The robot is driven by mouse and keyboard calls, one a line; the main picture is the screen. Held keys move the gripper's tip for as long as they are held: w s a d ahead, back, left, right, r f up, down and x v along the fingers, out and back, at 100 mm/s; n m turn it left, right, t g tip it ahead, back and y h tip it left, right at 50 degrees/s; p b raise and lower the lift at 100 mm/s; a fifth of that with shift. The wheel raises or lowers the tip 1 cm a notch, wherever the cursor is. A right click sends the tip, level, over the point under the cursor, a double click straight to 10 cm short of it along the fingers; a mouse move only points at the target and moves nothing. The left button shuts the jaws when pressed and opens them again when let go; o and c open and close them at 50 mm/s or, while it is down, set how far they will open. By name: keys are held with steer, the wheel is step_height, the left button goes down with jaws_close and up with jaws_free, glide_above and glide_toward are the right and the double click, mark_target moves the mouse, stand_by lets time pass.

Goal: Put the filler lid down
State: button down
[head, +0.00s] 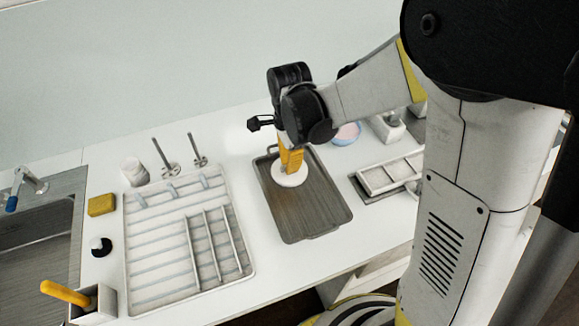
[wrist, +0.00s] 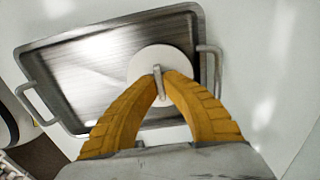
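The filler lid is a white round disc (head: 290,179) with a thin upright grey handle; it also shows in the wrist view (wrist: 146,62). My gripper (head: 290,168) points down with its yellow fingers closed on the handle, and the fingertips meet around it in the wrist view (wrist: 160,78). The lid lies over the far half of a grey metal tray (head: 305,220), which also shows in the wrist view (wrist: 75,85). I cannot tell whether the lid touches the tray or hangs just above it. The fingers hide part of the lid.
A white slatted rack (head: 160,287) stands left of the tray, with a yellow sponge (head: 101,205) and a sink (head: 40,235) further left. A small white tray (head: 388,175) and a pinkish-blue dish (head: 346,133) are to the right. The tray's near half is bare.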

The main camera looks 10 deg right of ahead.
steer(key=shift+f, duration=0.2)
steer(key=c, duration=1.6)
jaws_free()
steer(key=shift+r, duration=0.1)
steer(key=shift+r, duration=0.1)
